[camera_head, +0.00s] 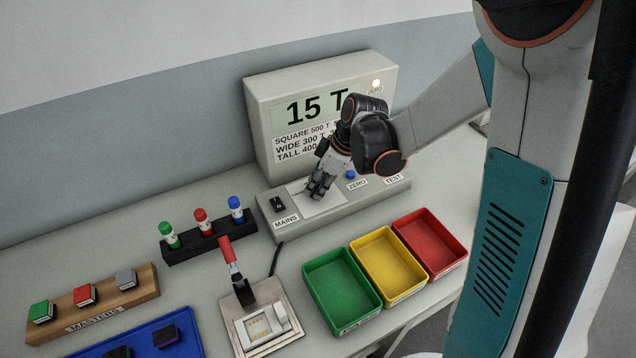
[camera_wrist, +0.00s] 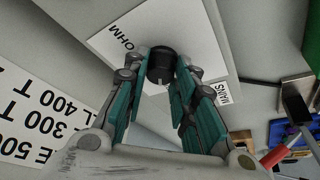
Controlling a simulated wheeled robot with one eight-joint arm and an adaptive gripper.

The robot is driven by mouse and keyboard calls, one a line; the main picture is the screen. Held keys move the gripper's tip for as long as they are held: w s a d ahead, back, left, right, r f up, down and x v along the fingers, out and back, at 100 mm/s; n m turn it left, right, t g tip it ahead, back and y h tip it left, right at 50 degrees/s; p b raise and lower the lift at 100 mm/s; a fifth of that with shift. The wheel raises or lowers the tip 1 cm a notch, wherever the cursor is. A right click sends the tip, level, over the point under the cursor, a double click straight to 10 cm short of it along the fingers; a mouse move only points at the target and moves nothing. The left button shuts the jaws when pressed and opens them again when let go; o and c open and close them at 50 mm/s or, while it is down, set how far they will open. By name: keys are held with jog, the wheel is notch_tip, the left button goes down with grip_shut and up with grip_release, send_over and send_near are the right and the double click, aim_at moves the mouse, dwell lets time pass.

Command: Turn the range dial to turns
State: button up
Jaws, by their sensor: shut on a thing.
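The range dial (camera_wrist: 161,65) is a dark round knob on a white plate (camera_wrist: 118,40) in the wrist view. The plate reads OHM beside the dial; its other range labels are hidden. My gripper (camera_wrist: 161,78) is shut on the dial, one teal finger on each side. In the head view my gripper (camera_head: 319,186) points down onto the white plate of the grey tester base (camera_head: 345,215), and its fingers hide the dial. The tester's display (camera_head: 305,108) reads 15 T, with a lit lamp (camera_head: 376,83) at its upper right.
The black MAINS switch (camera_head: 278,204) sits left of my gripper, the blue ZERO button (camera_head: 350,174) right. In front stand a green tray (camera_head: 351,322), a yellow tray (camera_head: 402,294), a red tray (camera_head: 444,266) and a red-handled clamp fixture (camera_head: 239,335). Marker-like pieces stand in a black rack (camera_head: 185,250).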

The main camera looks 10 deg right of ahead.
jog(key=o, duration=1.1)
jog(key=shift+c, duration=0.2)
jog(key=v, duration=1.2)
jog(key=shift+s, duration=0.15)
jog(key=s+r+m+t+h, duration=0.2)
jog(key=s+m, duration=0.4)
jog(key=s, duration=0.2)
jog(key=s+d+r+m+t+h, duration=0.1)
jog(key=s+r+m+t, duration=0.2)
jog(key=s, duration=0.6)
jog(key=m, duration=0.2)
jog(key=shift+s+d+m+h, duration=0.15)
jog(key=shift+s+m+h, duration=0.05)
jog(key=shift+m+h, duration=0.2)
